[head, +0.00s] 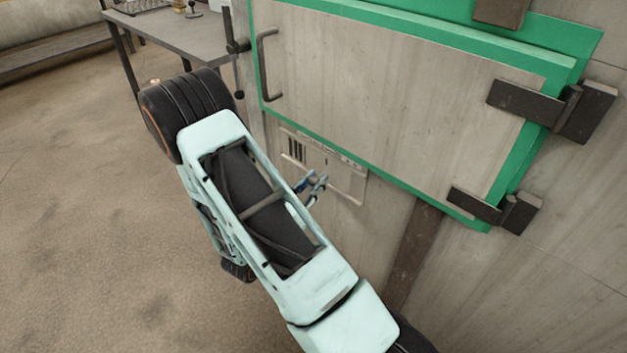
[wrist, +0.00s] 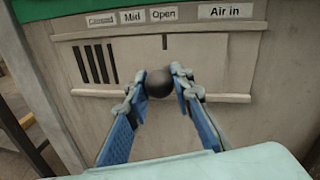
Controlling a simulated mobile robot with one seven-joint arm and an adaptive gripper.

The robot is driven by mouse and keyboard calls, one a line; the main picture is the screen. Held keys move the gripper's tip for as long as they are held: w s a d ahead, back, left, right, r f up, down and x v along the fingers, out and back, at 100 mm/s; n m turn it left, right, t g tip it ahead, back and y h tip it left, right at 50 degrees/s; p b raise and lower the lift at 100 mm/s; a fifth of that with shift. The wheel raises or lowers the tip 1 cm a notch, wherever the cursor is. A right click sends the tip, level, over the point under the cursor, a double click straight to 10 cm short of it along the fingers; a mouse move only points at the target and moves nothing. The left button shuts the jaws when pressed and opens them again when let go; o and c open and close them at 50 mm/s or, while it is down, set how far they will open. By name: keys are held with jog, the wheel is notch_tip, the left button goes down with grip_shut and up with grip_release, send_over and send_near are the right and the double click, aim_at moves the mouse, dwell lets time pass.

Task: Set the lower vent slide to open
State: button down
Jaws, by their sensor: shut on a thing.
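The lower vent slide (wrist: 215,58) is a pale flat plate with a dark round knob (wrist: 160,86), set in a panel low on the wall. Labels above it read Closed, Mid and Open. A short dark mark on the plate stands below the Open label (wrist: 164,13). Several dark vent slots (wrist: 95,64) show uncovered at the left. My gripper (wrist: 161,78) is shut on the knob, one blue finger on each side. In the head view my gripper (head: 312,185) is at the vent panel (head: 346,181), partly hidden by my arm.
A green-framed door (head: 400,95) with a handle (head: 266,65) and dark hinges is above the vent. An Air in label (wrist: 226,11) is at the panel's right. A grey table (head: 175,34) stands at the back left. Open floor lies left of my arm.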

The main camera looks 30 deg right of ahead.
jog(key=c, duration=1.7)
grip_release()
jog(key=shift+s+d, duration=0.1)
jog(key=shift+s, duration=0.15)
jog(key=shift+o, duration=0.2)
jog(key=v, duration=1.2)
